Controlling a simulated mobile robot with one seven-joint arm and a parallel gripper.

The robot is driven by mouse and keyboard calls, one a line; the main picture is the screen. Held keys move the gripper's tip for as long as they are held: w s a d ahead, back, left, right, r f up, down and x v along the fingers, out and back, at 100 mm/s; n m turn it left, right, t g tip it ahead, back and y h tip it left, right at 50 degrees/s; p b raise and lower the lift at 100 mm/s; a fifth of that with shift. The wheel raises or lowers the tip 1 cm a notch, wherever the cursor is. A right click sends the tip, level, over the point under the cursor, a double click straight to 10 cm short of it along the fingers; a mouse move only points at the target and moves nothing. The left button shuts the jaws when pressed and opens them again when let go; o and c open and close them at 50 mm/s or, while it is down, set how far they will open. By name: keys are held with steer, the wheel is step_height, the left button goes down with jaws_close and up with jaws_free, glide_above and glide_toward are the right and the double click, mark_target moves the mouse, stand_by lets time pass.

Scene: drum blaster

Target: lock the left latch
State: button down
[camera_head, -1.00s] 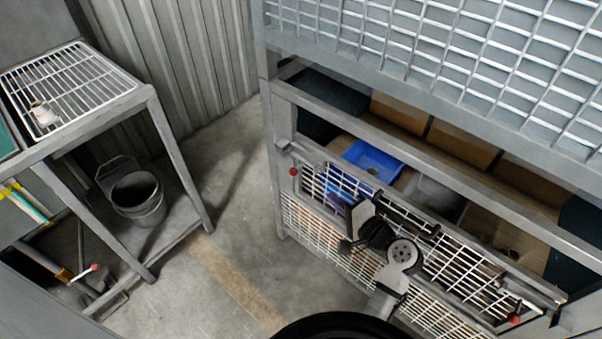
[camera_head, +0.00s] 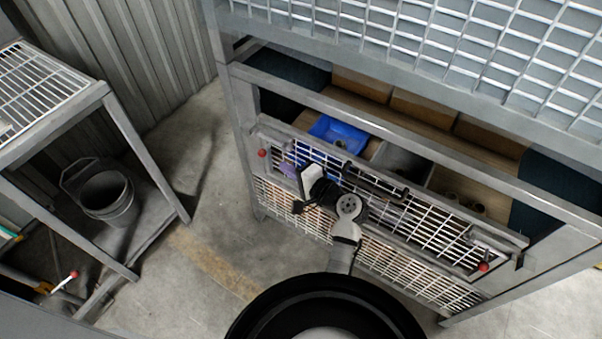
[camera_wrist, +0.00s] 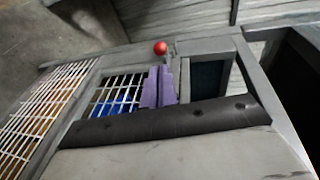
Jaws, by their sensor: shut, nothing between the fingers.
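The left latch has a red ball knob (camera_head: 262,153) at the upper left end of the wire-mesh front panel (camera_head: 400,222). The knob also shows in the wrist view (camera_wrist: 160,47), just beyond my fingertips. My gripper (camera_head: 288,158) has purple fingers, pressed together and empty, by the panel's left end, to the right of the knob. The fingers show in the wrist view (camera_wrist: 158,87). I see a small gap between fingers and knob in the picture; contact with the latch arm cannot be told. My wrist hides part of the panel.
A second red knob (camera_head: 483,267) sits at the panel's right end. A black handle (camera_head: 375,182) runs along the panel's upper part. A bucket (camera_head: 106,197) stands on a rack at left. Concrete floor between is clear.

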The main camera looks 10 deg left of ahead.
mark_target(259, 152)
steer(key=p+x, duration=0.1)
steer(key=x, duration=0.5)
steer(key=shift+w+a+f, duration=0.1)
steer(key=shift+w+a, duration=0.1)
steer(key=a, duration=0.2)
steer(key=w+a, duration=0.1)
steer(key=shift+w+a, duration=0.2)
steer(key=shift+a, duration=0.2)
steer(key=shift+r, duration=0.2)
